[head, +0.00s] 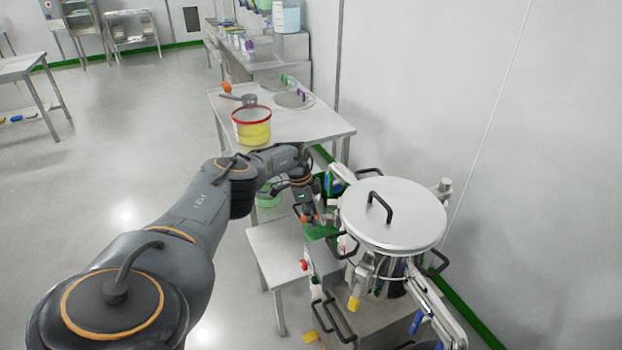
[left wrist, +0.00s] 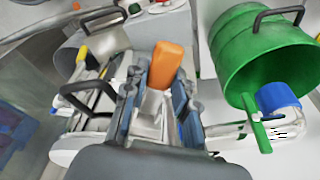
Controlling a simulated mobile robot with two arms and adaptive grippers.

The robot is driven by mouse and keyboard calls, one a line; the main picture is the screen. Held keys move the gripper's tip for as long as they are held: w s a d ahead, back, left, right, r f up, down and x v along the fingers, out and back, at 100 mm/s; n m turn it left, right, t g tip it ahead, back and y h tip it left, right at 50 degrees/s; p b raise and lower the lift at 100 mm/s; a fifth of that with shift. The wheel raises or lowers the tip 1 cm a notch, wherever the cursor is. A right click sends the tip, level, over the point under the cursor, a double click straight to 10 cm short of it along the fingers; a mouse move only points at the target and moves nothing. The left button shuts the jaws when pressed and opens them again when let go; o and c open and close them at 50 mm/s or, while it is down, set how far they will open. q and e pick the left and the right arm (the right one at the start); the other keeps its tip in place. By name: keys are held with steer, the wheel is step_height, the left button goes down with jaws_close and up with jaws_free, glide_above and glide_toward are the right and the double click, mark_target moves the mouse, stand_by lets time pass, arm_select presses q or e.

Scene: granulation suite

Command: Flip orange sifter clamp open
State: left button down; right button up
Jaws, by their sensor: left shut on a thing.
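The orange sifter clamp (left wrist: 167,65) stands up between the fingers of my left gripper (left wrist: 158,112) in the left wrist view. The gripper is shut on it, and the fingers hide its lower part. In the head view, my left gripper (head: 309,208) is at the left side of the steel sifter (head: 410,215), with a small patch of orange at its fingertips. The sifter has a round lid with a black handle. A yellow clamp handle (head: 354,303) hangs on its front, and a blue one (head: 416,322) is at the lower right. My right gripper is not in view.
A small steel table (head: 275,252) stands left of the sifter. Behind it, a bench (head: 320,125) carries a red-rimmed tub (head: 251,133) of yellow material and a scoop. A green container (left wrist: 250,48) is close to my left gripper. The wall is right of the sifter; open floor lies left.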

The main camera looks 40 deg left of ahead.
arm_select(q)
steer(key=shift+w+d+r, duration=0.4)
steer(key=shift+w+d, duration=0.15)
steer(key=shift+w, duration=0.1)
steer(key=c, duration=1)
jaws_free()
steer(key=shift+w, duration=0.1)
steer(key=shift+c, duration=0.2)
steer(key=shift+d, duration=0.35)
steer(key=shift+s+a, duration=0.3)
steer(key=shift+a, duration=0.2)
steer(key=v, duration=1.2)
steer(key=shift+d, duration=0.3)
